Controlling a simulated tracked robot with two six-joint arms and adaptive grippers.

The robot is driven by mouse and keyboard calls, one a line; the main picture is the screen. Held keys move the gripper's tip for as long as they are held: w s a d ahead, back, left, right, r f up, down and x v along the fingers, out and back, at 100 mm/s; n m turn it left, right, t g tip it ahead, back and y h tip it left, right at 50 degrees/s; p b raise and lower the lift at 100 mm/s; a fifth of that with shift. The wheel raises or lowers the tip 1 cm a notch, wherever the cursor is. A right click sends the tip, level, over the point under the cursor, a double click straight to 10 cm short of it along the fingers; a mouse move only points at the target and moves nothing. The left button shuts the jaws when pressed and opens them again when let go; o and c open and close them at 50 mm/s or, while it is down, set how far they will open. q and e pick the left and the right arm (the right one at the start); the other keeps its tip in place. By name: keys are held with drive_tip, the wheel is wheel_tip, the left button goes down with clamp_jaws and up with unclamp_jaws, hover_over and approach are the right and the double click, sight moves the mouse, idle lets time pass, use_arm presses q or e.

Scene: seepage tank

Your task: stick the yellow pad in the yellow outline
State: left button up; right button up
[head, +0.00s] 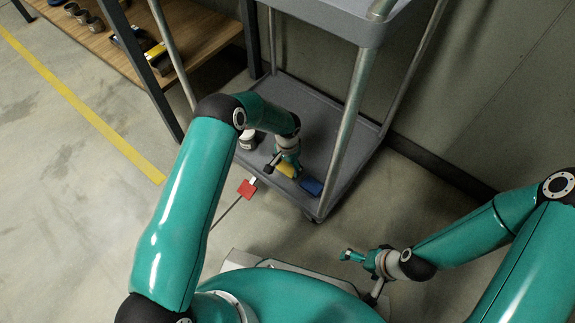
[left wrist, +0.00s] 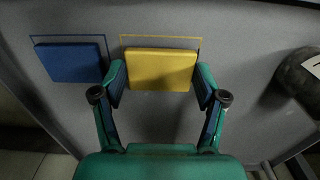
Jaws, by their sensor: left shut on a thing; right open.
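The yellow pad (left wrist: 160,70) is between the fingers of my left gripper (left wrist: 161,80), which is shut on it. It also shows below this gripper (head: 287,160) in the head view, on the grey cart's lower shelf. The yellow outline (left wrist: 160,37) shows as a thin line beyond the pad's far edge and at its far corners. A strip of grey shows between that line and the pad. The outline's near part is hidden. I cannot tell if the pad touches the shelf. My right gripper (head: 355,256) is open and empty, away from the cart.
A blue pad (left wrist: 72,62) lies left of the yellow pad in the wrist view, with its blue outline (left wrist: 68,37) showing beyond it. A round container (left wrist: 298,76) stands at the right. Cart posts (head: 345,125) rise near my left arm. A red tag (head: 246,188) is near the shelf edge.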

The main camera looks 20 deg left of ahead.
use_arm(q)
drive_tip(key=shift+f, duration=0.25)
drive_tip(key=shift+f+b, duration=0.4)
drive_tip(key=shift+b, duration=0.25)
idle(0.3)
idle(0.4)
drive_tip(key=o, duration=1)
wheel_tip(320, 180, up, 12)
drive_tip(key=shift+f, duration=0.1)
